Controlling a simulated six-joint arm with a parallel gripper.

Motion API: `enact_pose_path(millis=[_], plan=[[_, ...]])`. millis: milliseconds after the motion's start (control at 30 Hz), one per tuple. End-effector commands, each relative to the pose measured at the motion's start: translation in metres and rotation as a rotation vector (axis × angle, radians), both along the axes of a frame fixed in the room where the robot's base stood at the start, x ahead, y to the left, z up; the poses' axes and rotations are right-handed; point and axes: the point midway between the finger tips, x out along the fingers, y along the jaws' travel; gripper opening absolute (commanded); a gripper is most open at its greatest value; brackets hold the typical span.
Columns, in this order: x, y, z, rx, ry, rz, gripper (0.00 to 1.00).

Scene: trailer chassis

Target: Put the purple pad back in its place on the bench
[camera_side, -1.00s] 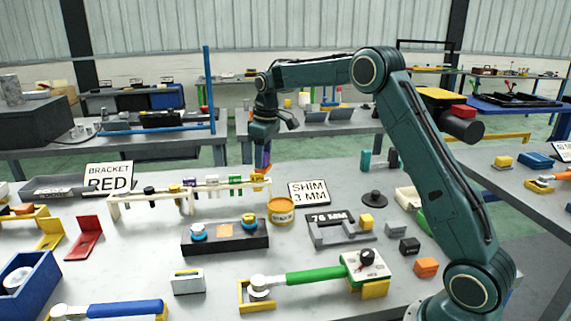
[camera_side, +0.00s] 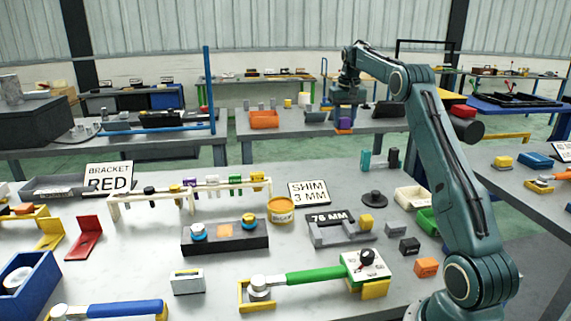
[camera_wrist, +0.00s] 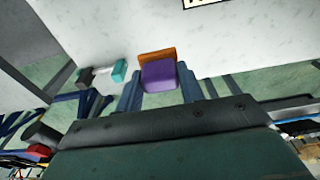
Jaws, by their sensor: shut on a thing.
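The purple pad (camera_side: 344,124) is held in my gripper (camera_side: 345,117), high above the bench (camera_side: 330,265) and towards its far side. In the wrist view the purple pad (camera_wrist: 159,75) sits between the two blue fingers of my gripper (camera_wrist: 159,84), with an orange-brown layer against its outer side. My gripper is shut on the pad. The pad is clear of the bench surface. No spot on the bench can be told apart as the pad's own place.
A rack of coloured pieces (camera_side: 190,190), a yellow tin (camera_side: 281,211), the "SHIM 3 MM" sign (camera_side: 309,193) and a black disc with a knob (camera_side: 374,198) stand on the bench. A teal and dark part (camera_side: 380,159) is at the back edge.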

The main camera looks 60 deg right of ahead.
Motion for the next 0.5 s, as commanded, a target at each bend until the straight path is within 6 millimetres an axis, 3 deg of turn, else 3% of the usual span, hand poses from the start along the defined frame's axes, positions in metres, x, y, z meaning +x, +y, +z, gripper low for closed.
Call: enact_pose_path(millis=[267,500], plan=[[-0.002,-0.003,-0.002,0.0,0.0,-0.013,0.17],[-0.002,-0.002,-0.023,0.002,0.001,-0.011,0.17]])
